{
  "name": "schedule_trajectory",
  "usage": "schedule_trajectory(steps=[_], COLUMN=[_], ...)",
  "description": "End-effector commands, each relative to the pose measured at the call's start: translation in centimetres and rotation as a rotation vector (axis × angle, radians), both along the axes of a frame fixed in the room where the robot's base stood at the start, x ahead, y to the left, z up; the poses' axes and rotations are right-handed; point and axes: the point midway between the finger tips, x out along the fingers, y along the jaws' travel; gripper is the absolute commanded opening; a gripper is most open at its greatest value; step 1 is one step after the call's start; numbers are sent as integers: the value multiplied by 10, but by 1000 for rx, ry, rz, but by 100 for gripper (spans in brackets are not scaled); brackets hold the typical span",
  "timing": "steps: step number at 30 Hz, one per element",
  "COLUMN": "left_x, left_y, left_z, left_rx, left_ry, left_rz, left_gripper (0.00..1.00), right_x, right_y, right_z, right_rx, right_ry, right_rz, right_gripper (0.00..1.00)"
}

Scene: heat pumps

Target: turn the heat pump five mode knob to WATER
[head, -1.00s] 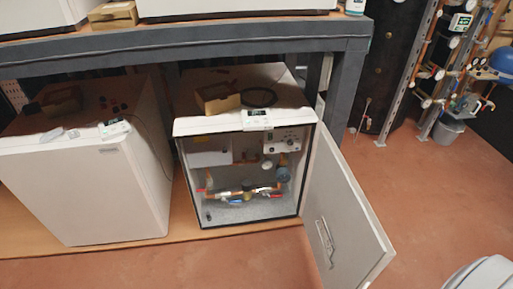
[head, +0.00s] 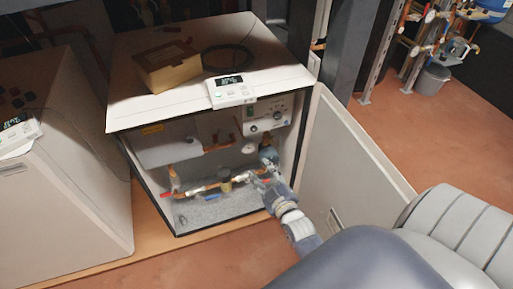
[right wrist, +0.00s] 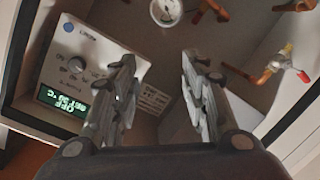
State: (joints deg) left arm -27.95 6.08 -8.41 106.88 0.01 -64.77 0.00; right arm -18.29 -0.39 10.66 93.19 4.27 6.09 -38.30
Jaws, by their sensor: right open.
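The open heat pump (head: 210,75) stands on a low wooden board, its front door (head: 355,150) swung out to the right. A white control panel (head: 266,113) with a mode knob (head: 277,116) sits at the upper right inside. In the right wrist view the panel (right wrist: 85,45) is upside down, at the left, with a dark round knob (right wrist: 77,65) and a lit display. The mode labels are too small to read. My right gripper (head: 262,180) is open and empty inside the cabinet, below the panel; its fingers (right wrist: 157,65) are apart from the knob. My left gripper is not in view.
Copper pipes with valves (head: 215,185) run low inside the cabinet. A round gauge (right wrist: 166,11) shows in the right wrist view. A cardboard box (head: 167,68) and a small controller (head: 231,91) are on top. Another closed heat pump (head: 60,170) stands left.

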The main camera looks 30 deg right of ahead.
Motion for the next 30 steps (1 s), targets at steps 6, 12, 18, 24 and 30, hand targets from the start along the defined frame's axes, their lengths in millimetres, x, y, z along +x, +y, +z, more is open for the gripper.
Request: schedule_trajectory(steps=[6, 12, 18, 24, 30], left_x=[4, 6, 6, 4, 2], left_y=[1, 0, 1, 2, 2], left_z=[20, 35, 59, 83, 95], left_rx=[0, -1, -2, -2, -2], left_ry=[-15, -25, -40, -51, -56], left_rz=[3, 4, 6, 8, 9], left_gripper=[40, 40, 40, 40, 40], right_x=[7, 29, 67, 97, 110], right_y=[-20, -26, -36, -43, -46], right_z=[46, 53, 51, 50, 51], right_rx=[-96, -108, -104, -104, -104], right_ry=[-125, -139, -138, -135, -135], right_rz=[-33, -36, -37, -36, -36], right_gripper=[41, 41, 41, 41, 41])
